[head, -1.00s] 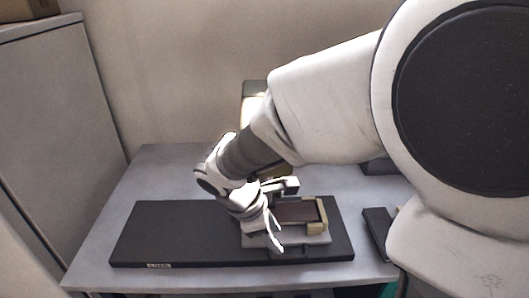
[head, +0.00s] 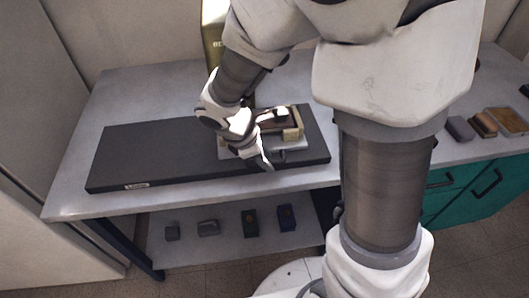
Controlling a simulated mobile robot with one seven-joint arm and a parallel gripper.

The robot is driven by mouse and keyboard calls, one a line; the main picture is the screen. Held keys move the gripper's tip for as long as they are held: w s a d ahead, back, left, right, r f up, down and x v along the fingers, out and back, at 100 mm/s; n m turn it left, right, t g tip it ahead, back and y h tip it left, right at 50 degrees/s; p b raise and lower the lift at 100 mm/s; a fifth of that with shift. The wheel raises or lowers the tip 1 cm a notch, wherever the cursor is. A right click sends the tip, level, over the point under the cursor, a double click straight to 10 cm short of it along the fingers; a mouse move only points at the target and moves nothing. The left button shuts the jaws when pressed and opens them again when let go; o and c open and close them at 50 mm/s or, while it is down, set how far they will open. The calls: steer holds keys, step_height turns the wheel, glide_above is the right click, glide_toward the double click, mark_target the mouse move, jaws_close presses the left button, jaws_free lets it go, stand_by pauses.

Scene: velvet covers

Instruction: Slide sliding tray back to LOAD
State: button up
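The sliding tray (head: 293,155) is a light grey carriage with a tan-edged block on top. It sits near the right end of a long black base (head: 150,155) on the grey table. A small white label (head: 136,186), too small to read surely, is on the base's front edge at the left. My gripper (head: 268,138) is down at the tray's left part, coming from above. One pale finger shows at the tray's front side and a darker part shows farther back. The hand hides the tray's left part, and I cannot tell whether the fingers grip anything.
The base's left half is bare. A dark olive upright object (head: 214,45) stands behind the base. Several small dark blocks lie on the lower shelf (head: 225,250). Small blocks lie on the right counter (head: 460,148) above teal drawers. My arm blocks the middle right.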

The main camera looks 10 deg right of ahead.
jaws_close()
stand_by(1.2)
